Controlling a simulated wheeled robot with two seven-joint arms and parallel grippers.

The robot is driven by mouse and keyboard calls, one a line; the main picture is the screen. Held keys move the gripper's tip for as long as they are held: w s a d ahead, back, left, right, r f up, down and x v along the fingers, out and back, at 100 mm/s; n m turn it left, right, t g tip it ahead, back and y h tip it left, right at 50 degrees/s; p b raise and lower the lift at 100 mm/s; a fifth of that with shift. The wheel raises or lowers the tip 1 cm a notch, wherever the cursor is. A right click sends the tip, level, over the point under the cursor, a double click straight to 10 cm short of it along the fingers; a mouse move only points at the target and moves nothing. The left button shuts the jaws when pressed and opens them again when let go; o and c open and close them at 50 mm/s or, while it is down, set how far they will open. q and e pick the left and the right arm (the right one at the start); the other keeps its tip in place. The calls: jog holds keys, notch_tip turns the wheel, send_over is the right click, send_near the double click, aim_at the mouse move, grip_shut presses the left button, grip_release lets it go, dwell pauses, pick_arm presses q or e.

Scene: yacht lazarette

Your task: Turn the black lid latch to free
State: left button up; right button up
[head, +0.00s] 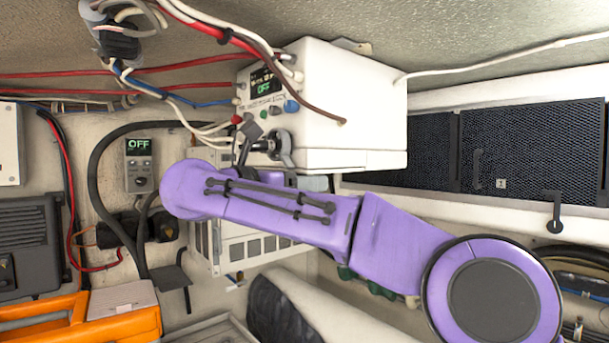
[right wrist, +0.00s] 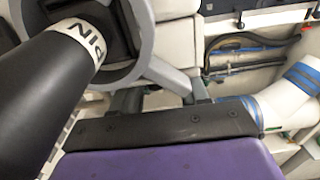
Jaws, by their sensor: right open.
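The black lid latch (head: 556,212) is at the right in the head view, on the white ledge under a dark mesh panel (head: 530,150). Its upright arm overlaps the panel's lower edge, with a round end below. My left gripper is not in view.
The white box (head: 350,110) with a display reading OFF hangs above my right gripper. A black cylinder (right wrist: 50,90) in a grey ring (right wrist: 165,75) is very close to it. Hoses lie on a shelf at the right. An orange case (head: 80,320) is at lower left.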

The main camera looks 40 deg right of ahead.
jog(key=shift+w, duration=0.2)
jog(key=shift+f, duration=0.1)
jog(key=shift+c, duration=0.5)
grip_shut()
jog(key=shift+m+g, duration=0.7)
jog(key=shift+g, duration=0.4)
jog(key=shift+o, duration=0.5)
grip_release()
